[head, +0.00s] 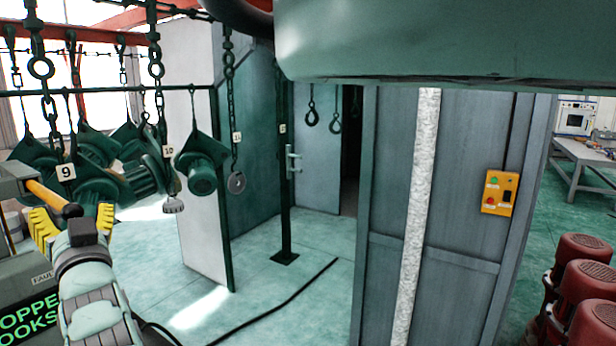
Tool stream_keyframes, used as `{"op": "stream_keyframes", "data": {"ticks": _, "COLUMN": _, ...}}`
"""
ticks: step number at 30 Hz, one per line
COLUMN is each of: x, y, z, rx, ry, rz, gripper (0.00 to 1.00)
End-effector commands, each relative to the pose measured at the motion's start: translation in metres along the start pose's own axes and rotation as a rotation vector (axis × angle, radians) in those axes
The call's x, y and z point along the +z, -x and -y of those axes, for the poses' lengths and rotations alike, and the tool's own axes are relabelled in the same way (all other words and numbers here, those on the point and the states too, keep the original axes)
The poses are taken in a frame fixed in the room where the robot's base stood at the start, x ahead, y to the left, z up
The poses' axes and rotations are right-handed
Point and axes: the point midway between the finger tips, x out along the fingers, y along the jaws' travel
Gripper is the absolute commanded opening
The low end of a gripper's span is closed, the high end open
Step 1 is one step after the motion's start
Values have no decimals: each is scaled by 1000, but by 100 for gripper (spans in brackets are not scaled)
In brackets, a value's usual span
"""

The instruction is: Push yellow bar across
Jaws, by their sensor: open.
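The yellow bar (43,194) is at the far left of the head view. It slants down to the right from a grey part at the picture's edge and ends in a black tip. My gripper (70,214) is at the lower left, with its yellow ridged fingers spread apart. The bar's black end shows between the two fingers, just above my wrist. I cannot tell whether a finger touches the bar. The bar's far end is hidden at the grey part.
Green hoist parts (201,170) hang on chains close above and behind my gripper. A grey panel wall (390,200) carries an orange button box (500,192). Red motors (585,285) stand at right. Open floor (270,300) lies in the middle.

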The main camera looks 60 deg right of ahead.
Motion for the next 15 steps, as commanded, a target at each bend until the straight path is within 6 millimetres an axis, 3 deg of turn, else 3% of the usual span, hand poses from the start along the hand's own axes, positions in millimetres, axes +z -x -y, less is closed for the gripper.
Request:
{"op": "stream_keyframes", "data": {"ticks": 13, "x": 2, "y": -7, "z": 0, "rx": 0, "ry": 0, "rz": 3, "gripper": 65}}
{"op": "stream_keyframes", "data": {"ticks": 14, "x": 2, "y": -7, "z": 0, "rx": 0, "ry": 0, "rz": 3, "gripper": 68}}
{"op": "stream_keyframes", "data": {"ticks": 15, "x": 2, "y": -7, "z": 0, "rx": 0, "ry": 0, "rz": 3, "gripper": 64}}
